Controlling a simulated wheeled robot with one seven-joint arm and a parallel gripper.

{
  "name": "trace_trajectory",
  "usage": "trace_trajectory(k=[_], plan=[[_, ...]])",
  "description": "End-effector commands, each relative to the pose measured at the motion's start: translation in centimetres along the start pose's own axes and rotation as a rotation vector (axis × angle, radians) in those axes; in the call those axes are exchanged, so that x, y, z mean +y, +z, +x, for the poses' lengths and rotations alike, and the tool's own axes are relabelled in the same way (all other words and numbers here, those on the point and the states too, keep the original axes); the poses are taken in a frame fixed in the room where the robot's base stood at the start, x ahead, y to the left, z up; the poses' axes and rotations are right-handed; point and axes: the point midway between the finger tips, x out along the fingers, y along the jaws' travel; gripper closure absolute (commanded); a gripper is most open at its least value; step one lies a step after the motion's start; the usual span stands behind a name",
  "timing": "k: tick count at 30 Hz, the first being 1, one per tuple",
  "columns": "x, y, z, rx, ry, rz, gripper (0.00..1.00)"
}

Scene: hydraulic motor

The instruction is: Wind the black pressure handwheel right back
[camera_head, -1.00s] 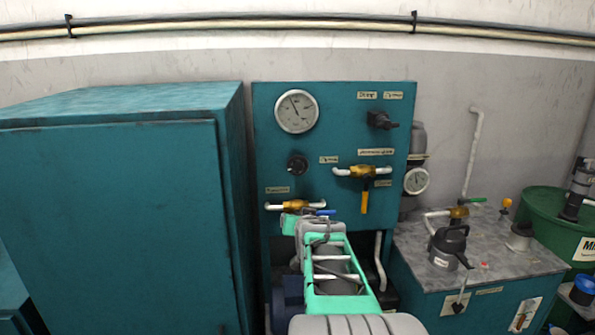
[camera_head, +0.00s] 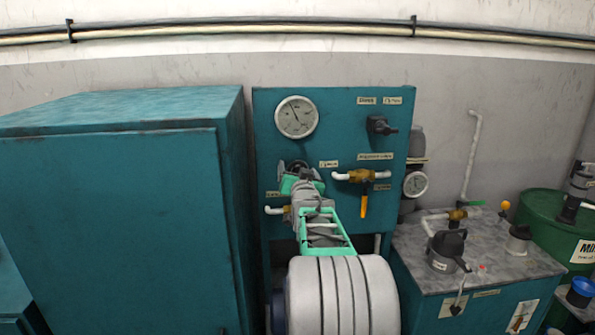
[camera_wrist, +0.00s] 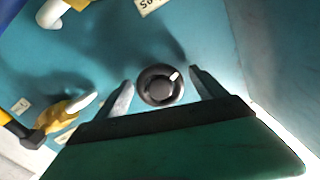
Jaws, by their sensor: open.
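The black handwheel (camera_head: 296,166) is on the teal panel, below the round gauge, and my gripper (camera_head: 302,183) partly covers it. In the wrist view the handwheel (camera_wrist: 160,88) faces me as a dark round knob with a pale mark towards its upper right. My gripper (camera_wrist: 162,80) is open, with one finger on each side of the handwheel. A gap shows between each finger and the rim, so nothing is gripped. I cannot tell how deep the fingertips reach along the knob.
The gauge (camera_head: 296,117) is above the handwheel. A brass valve with a yellow lever (camera_head: 364,200) is to the right, and a second black knob (camera_head: 381,125) is at upper right. A large teal cabinet (camera_head: 110,220) stands close on the left. A white pipe end (camera_wrist: 50,14) shows in the wrist view.

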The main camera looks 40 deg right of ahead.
Motion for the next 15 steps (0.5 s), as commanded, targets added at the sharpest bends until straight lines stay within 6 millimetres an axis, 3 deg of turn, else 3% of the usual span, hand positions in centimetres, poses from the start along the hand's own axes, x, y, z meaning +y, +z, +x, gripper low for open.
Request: trace_trajectory(k=[15], plan=[[0.01,0.03,-0.05,-0.001,0.0,0.0,0.58]])
